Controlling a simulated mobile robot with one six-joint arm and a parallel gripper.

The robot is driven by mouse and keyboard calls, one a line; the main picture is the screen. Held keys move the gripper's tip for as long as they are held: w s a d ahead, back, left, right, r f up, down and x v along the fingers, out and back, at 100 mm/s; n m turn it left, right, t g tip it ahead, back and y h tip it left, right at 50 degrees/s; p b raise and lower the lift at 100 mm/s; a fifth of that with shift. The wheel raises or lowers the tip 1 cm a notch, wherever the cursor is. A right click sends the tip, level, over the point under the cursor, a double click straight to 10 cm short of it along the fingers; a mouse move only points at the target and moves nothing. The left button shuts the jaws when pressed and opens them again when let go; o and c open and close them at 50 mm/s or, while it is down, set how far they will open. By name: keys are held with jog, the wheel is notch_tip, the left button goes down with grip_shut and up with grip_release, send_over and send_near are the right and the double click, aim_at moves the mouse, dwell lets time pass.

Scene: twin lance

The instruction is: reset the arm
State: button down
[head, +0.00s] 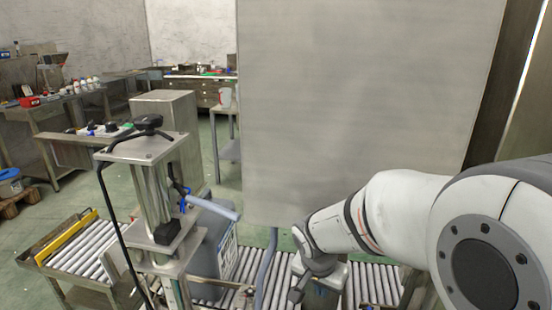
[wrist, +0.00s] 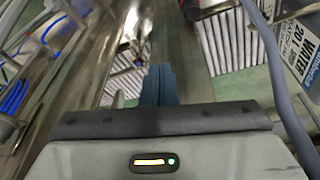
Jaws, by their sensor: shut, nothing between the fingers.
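My arm reaches in from the right in the head view, bent downward over the roller conveyor. My gripper (wrist: 158,72) shows in the wrist view with its two dark blue-grey fingers together and nothing between them. In the head view the wrist end hangs low in front of the large metal cabinet, and the fingertips are not clear there.
A roller conveyor (head: 372,287) runs below. A metal stand (head: 157,185) with a black cable rises at left, beside a grey container (head: 211,262) with a printed label. A large metal cabinet (head: 365,100) fills the middle. A grey hose (wrist: 280,85) passes close right of the gripper.

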jog(key=s+d+r+n+y+p, duration=0.1)
jog(key=s+d+r+n+p, duration=0.1)
jog(key=s+r, duration=0.4)
jog(key=s+d+r+n+p, duration=0.3)
jog(key=s+r, duration=0.3)
jog(key=r, duration=0.3)
jog(key=shift+s+n+y+p, duration=0.15)
jog(key=shift+n+y+p, duration=0.25)
jog(key=shift+n+p, duration=0.3)
jog(key=shift+s+a+r, duration=0.1)
jog(key=shift+s+r, duration=0.15)
jog(key=shift+s, duration=0.4)
